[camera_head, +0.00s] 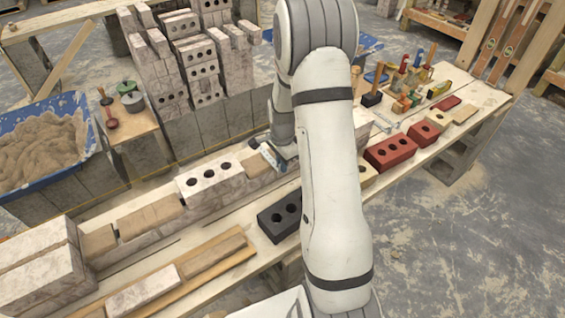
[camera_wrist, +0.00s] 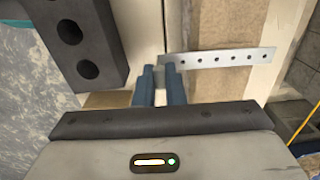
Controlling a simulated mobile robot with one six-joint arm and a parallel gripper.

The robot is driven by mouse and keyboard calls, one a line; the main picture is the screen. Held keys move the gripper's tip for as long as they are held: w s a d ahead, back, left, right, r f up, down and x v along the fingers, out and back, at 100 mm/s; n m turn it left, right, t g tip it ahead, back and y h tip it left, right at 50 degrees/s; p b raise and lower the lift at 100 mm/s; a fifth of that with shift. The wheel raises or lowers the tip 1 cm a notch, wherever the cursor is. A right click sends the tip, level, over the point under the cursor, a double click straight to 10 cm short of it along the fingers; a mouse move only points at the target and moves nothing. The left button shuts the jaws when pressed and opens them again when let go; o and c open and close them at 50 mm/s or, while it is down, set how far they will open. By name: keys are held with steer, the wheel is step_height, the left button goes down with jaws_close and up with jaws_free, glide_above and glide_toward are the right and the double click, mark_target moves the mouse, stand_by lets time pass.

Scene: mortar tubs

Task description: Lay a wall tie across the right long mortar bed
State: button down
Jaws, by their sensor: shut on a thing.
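The wall tie (camera_wrist: 222,58) is a flat pale metal strip with a row of holes. My gripper (camera_wrist: 160,72) is shut on its left end in the wrist view, and the rest of the strip reaches right. The tie spans over a tan, rough mortar bed (camera_wrist: 228,25); I cannot tell if it touches the mortar. In the head view my gripper (camera_head: 277,158) is low at the right long mortar bed (camera_head: 256,167), just right of a pale three-hole brick (camera_head: 210,178). My arm hides the bed's right part there.
A dark holed brick (camera_head: 280,215) stands on the front plank, close to my gripper; it also shows in the wrist view (camera_wrist: 75,40). Red bricks (camera_head: 390,151) lie to the right. Stacked bricks (camera_head: 172,65) rise behind. Another mortar bed (camera_head: 150,216) lies left.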

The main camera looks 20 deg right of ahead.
steer(key=shift+f+b, duration=0.35)
steer(key=shift+f, duration=0.2)
stand_by(0.4)
steer(key=c, duration=1.4)
jaws_free()
steer(key=shift+c, duration=0.2)
steer(key=shift+r, duration=0.1)
step_height(320, 180, up, 8)
steer(key=shift+f, duration=0.1)
